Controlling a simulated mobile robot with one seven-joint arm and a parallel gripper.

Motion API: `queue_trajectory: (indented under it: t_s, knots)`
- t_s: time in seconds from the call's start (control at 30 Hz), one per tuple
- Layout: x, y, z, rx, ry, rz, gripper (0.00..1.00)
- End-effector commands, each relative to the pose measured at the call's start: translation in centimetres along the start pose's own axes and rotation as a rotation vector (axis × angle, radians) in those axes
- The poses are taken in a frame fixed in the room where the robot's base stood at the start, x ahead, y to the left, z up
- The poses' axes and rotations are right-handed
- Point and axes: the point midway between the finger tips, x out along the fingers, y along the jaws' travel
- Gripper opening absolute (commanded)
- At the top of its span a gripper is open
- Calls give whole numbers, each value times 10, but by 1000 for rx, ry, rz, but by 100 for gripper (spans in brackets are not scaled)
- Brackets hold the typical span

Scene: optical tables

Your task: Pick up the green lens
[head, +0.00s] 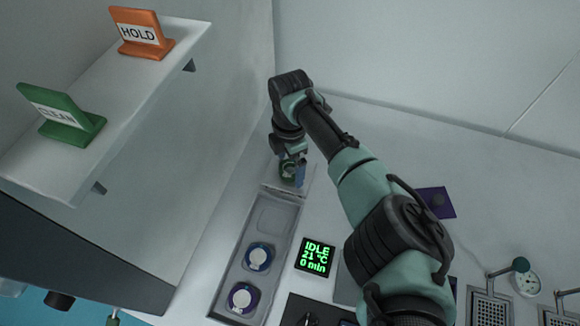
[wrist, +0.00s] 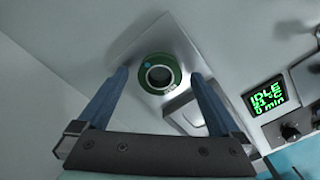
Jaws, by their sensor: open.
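The green lens (wrist: 145,82) is a green ring with a dark-rimmed clear centre and a small blue dot. In the wrist view it lies on a pale square surface, between and beyond the fingertips of my gripper (wrist: 160,76). The two blue fingers are spread to either side, and I see no contact with the ring. In the head view the green lens (head: 286,170) is partly hidden by my gripper (head: 292,173), just past the far end of a long grey tray.
The grey tray (head: 231,268) holds a blue-ringed lens (head: 258,257) and a purple-ringed lens (head: 243,297); its far compartment is empty. A display reading IDLE (head: 316,255) stands to its right. A wall shelf (head: 125,110) with HOLD and CLEAN signs is at left.

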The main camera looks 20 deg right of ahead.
Motion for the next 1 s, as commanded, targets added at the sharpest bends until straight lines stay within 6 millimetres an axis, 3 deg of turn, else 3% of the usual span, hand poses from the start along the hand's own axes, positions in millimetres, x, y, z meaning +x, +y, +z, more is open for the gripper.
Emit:
queue_trajectory:
  t_s: [0.27,0.77,1.0]
  knots:
    - [4,0,0,-1,0,1,100]
    - [4,0,0,-1,0,1,11]
    - [2,0,0,-1,0,2,10]
